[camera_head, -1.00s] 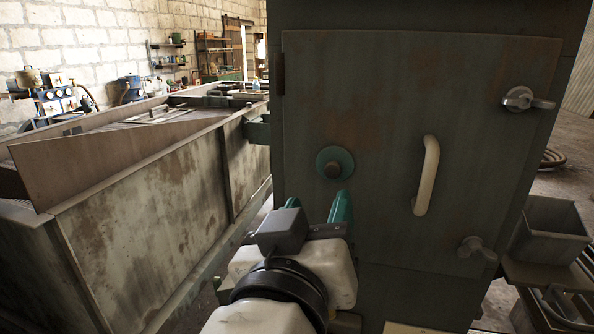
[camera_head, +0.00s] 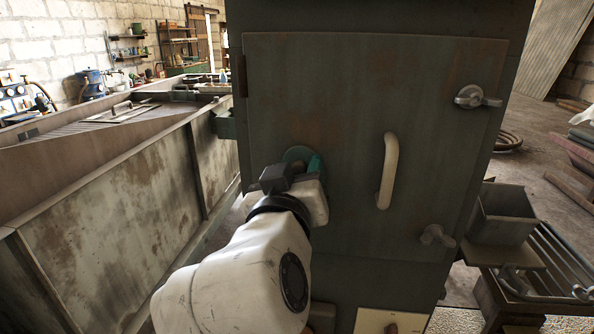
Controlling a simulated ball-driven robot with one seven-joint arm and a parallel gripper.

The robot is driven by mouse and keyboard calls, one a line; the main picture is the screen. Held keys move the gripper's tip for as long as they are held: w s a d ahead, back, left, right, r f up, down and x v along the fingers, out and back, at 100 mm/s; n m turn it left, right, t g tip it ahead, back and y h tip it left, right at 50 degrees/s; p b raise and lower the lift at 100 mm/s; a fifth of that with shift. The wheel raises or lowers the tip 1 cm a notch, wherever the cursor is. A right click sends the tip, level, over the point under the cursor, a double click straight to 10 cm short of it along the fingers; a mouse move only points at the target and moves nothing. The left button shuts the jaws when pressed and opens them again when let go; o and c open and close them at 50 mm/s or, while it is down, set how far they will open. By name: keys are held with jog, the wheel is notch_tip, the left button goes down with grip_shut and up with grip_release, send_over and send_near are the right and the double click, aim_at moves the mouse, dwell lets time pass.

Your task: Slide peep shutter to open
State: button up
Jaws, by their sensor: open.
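The jaws are open. Whether a finger touches the disc or knob is hidden.
A pale vertical handle (camera_head: 388,171) stands out from the door right of my gripper. Two metal latches (camera_head: 477,97) (camera_head: 436,236) sit at the door's right edge. A long metal trough (camera_head: 110,195) runs along the left. A grey bin (camera_head: 501,214) is at the right.

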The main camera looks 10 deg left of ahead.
grip_shut()
dwell(0.4)
